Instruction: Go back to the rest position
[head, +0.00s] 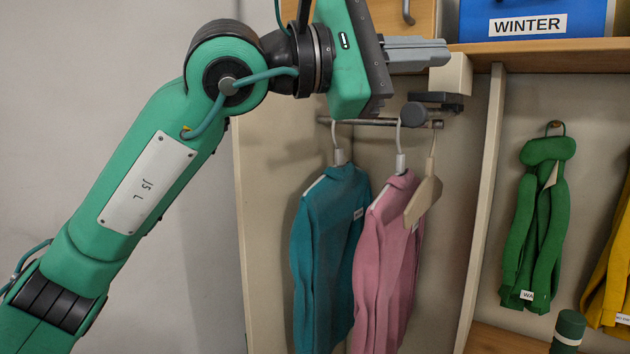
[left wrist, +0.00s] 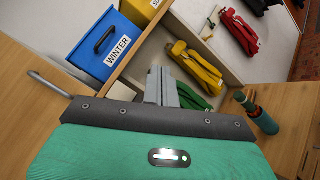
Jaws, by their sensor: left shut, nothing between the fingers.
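My left gripper (head: 418,52) is high in the wardrobe opening in the head view, above the hanging rail (head: 385,122). Its grey fingers are together with nothing between them; they also show in the left wrist view (left wrist: 161,86). The arm comes in from the left, bent at the elbow. A teal garment (head: 328,250) and a pink garment (head: 388,262) hang on the rail below the gripper, apart from it. My right gripper is in neither view.
A blue box labelled WINTER (head: 535,20) stands on the upper shelf (head: 545,50), close right of the gripper. A divider (head: 485,200) separates the rail bay from hooks holding a green garment (head: 537,225) and a yellow one (head: 612,270).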

